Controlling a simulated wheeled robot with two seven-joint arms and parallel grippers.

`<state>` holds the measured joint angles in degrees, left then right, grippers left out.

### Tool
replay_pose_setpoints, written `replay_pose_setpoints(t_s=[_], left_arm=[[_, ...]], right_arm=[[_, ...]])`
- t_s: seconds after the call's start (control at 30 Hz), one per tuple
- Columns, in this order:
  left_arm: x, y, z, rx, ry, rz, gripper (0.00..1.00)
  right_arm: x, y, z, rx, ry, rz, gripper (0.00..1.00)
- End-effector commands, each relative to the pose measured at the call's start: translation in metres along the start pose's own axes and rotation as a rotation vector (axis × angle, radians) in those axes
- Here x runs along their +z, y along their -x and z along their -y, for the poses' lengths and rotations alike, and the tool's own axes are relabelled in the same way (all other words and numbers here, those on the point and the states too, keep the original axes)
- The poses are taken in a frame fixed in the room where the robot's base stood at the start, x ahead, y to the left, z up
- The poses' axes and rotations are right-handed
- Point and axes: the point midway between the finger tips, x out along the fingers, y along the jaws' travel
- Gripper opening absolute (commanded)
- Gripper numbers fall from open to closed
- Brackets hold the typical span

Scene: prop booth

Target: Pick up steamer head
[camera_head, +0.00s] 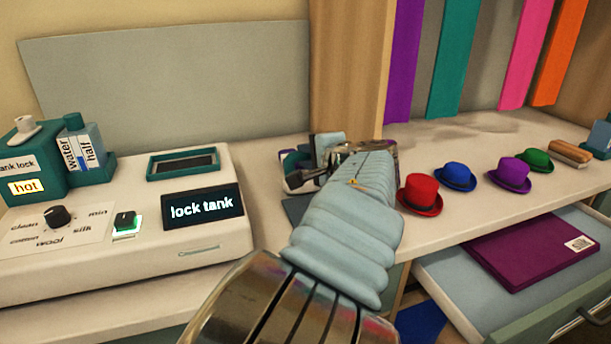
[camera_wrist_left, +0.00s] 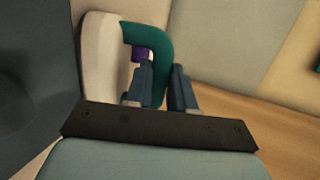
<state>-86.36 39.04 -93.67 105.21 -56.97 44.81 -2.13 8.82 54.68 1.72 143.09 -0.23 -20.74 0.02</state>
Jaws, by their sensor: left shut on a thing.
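The steamer head shows in the left wrist view as a teal curved handle (camera_wrist_left: 157,55) joined to a pale body (camera_wrist_left: 102,55), with a small purple part under the curve. My left gripper (camera_wrist_left: 161,84) has its two fingers on either side of the handle and is shut on it. In the head view, my left arm reaches over the counter from the bottom middle and hides most of the gripper and steamer head. Only small teal and purple parts show beside the wrist. I cannot tell whether the steamer head touches the counter. My right gripper is not in view.
The steamer base (camera_head: 120,240) stands left on the counter; its screen (camera_head: 203,207) reads "lock tank". A water tank (camera_head: 82,150) sits at its back left. Red (camera_head: 420,195), blue (camera_head: 456,176), purple (camera_head: 510,174) and green hats stand right. An open drawer (camera_head: 450,270) holds a purple folder (camera_head: 530,248).

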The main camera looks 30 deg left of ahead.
Motion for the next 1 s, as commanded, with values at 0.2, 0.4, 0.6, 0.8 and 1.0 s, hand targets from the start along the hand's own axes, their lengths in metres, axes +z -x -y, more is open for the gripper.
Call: replay_pose_setpoints(t_s=[0.2, 0.4, 0.6, 0.8, 1.0], left_arm=[[-0.001, -0.001, -0.007, 0.013, 0.001, -0.003, 0.0], [-0.002, -0.001, -0.007, 0.012, 0.001, -0.004, 0.0], [-0.002, 0.0, -0.006, 0.012, 0.001, -0.005, 0.0], [-0.001, 0.009, 0.022, 0.009, 0.005, -0.007, 0.0], [0.002, 0.023, 0.064, 0.006, 0.004, -0.005, 0.0]], right_arm=[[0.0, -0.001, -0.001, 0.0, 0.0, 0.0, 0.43], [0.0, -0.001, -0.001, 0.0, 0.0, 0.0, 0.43], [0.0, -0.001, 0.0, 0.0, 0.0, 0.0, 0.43], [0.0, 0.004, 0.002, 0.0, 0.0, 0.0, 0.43], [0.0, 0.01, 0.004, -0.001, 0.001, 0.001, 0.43]])
